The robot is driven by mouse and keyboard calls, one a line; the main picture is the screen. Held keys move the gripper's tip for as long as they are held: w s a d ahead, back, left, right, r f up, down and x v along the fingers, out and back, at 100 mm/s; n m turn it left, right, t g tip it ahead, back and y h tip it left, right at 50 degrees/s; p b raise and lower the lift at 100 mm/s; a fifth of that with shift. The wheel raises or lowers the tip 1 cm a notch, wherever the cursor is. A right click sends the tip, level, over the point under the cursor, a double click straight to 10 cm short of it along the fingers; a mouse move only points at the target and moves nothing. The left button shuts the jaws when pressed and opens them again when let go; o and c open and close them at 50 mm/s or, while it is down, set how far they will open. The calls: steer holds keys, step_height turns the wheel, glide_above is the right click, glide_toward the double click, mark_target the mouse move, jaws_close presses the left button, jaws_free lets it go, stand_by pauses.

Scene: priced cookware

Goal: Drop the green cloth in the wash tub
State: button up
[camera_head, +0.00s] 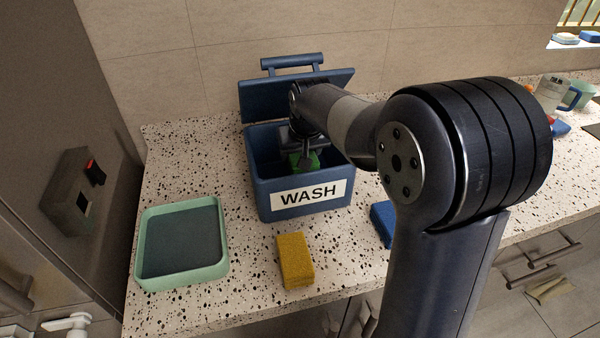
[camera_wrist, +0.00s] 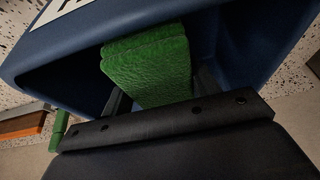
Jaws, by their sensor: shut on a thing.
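The green cloth (camera_wrist: 150,68) is folded and held between the fingers of my gripper (camera_wrist: 155,95) in the wrist view. In the head view a small part of the cloth (camera_head: 309,161) shows below my gripper (camera_head: 301,152). The wash tub (camera_head: 262,188) is a dark blue box with a white WASH label on its front, and its lid (camera_head: 252,99) stands open at the back. My gripper and the cloth are at the tub's open mouth, inside its rim in the head view. The tub wall (camera_wrist: 255,45) surrounds the cloth in the wrist view. The fingertips are mostly hidden.
A green-rimmed tray (camera_head: 149,279) lies left of the tub. A yellow sponge (camera_head: 294,260) lies in front of it. A blue block (camera_head: 382,217) is partly behind my arm. A mug (camera_head: 549,94) and a bowl (camera_head: 581,95) stand at the far right.

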step_height(320, 180, down, 7)
steer(key=shift+r, duration=0.15)
steer(key=shift+w+f+p, duration=0.2)
steer(key=shift+f+p, duration=0.05)
steer(key=shift+p, duration=0.15)
steer(key=shift+f, duration=0.1)
steer(key=shift+f+b, duration=0.6)
steer(key=shift+f, duration=0.05)
steer(key=o, duration=1.1)
steer(key=shift+s+f, duration=0.15)
steer(key=shift+c, duration=0.2)
steer(key=shift+r+p, duration=0.65)
steer(key=shift+r, duration=0.05)
steer(key=b+v, duration=0.1)
steer(key=v, duration=1.1)
steer(key=shift+a+r, duration=0.1)
steer(key=shift+r, duration=0.1)
